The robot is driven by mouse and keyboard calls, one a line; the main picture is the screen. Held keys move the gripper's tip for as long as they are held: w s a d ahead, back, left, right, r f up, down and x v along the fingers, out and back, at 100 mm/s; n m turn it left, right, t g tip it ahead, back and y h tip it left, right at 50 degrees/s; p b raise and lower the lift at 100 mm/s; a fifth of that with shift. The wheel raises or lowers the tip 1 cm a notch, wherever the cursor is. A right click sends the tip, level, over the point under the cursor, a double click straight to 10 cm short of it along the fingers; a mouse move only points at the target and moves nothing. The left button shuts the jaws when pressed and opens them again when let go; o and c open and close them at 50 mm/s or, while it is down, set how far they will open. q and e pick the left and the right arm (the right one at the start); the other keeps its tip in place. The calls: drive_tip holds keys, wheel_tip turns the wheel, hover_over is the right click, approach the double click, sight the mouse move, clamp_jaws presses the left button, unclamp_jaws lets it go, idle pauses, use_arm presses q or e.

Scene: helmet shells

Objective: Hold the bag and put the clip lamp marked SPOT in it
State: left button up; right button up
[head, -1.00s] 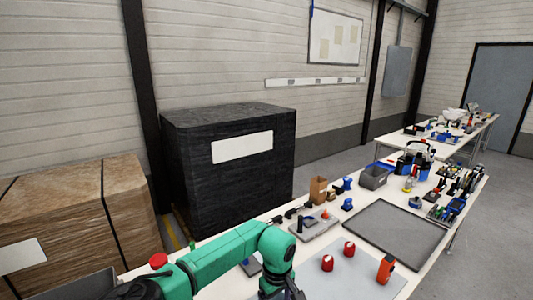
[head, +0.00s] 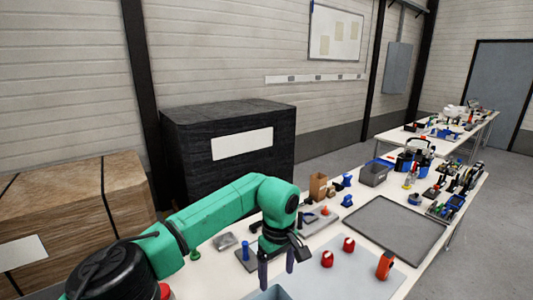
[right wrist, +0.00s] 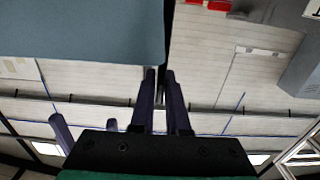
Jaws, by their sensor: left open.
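My left gripper (head: 277,266) is open and empty, fingers pointing down over the near part of the table. A blue-grey open-topped thing, which looks like the bag (head: 270,293), shows at the bottom edge just below it. In the right wrist view the bag's blue-grey side (right wrist: 80,30) fills the upper left. My right gripper (right wrist: 160,85) appears shut on its thin dark edge. Two red items (head: 327,259) (head: 348,245) and an orange one (head: 385,265) stand right of my left gripper. No SPOT marking is readable, so I cannot tell which is the lamp.
The small items stand on a pale grey mat (head: 335,284). A large grey tray (head: 397,230) lies beyond. A small board (head: 318,221), a brown box (head: 318,186), blue items and a grey bin (head: 373,174) stand farther back. A black wrapped stack (head: 228,155) is behind the table.

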drive_tip(key=o, duration=0.3)
drive_tip(key=p+v, duration=0.2)
drive_tip(key=v, duration=1.7)
